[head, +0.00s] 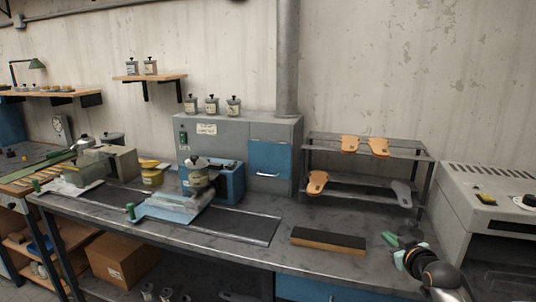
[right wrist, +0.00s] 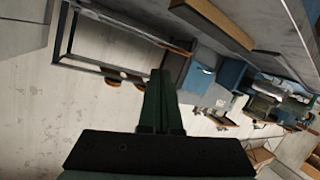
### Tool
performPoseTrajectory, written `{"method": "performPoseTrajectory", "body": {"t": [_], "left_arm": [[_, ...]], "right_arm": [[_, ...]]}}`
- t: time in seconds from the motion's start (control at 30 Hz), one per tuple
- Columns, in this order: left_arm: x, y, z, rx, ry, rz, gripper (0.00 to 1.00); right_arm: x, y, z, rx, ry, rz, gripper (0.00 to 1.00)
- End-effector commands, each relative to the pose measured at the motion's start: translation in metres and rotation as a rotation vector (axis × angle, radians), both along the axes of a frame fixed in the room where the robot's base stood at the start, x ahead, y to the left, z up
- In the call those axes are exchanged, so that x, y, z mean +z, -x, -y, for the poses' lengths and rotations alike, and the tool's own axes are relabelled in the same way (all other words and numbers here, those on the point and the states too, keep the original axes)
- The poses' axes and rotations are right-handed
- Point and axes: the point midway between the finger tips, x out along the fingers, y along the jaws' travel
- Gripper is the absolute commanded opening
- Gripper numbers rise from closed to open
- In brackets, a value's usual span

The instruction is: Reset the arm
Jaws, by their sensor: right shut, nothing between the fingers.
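My right gripper (head: 392,240) is at the lower right of the head view, over the right end of the grey workbench (head: 285,256). Its green fingers also show in the right wrist view (right wrist: 159,100), pressed together with nothing between them. A long block with a black top and a tan side (head: 328,240) lies on the bench, to the left of the gripper and apart from it. My left gripper does not show in either view.
A metal rack (head: 366,187) with several sandal parts stands behind the block. A grey machine (head: 492,215) is at the right. A blue press-like device (head: 172,206) sits left on the bench, before a grey cabinet (head: 225,143). A cardboard box (head: 122,260) is below.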

Motion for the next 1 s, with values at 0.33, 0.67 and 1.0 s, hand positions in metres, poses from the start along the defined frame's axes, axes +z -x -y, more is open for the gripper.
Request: {"method": "performPoseTrajectory", "body": {"t": [0.33, 0.67, 1.0], "left_arm": [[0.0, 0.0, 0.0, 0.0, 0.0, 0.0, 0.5], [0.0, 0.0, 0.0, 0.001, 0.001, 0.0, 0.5], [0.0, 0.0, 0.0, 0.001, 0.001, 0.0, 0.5]], "right_arm": [[0.013, 0.006, 0.019, -0.128, 0.033, 0.18, 0.0], [-0.128, 0.1, -0.045, -0.036, -0.017, -0.029, 0.0], [-0.252, 0.282, -0.121, 0.033, -0.143, -0.316, 0.0]]}}
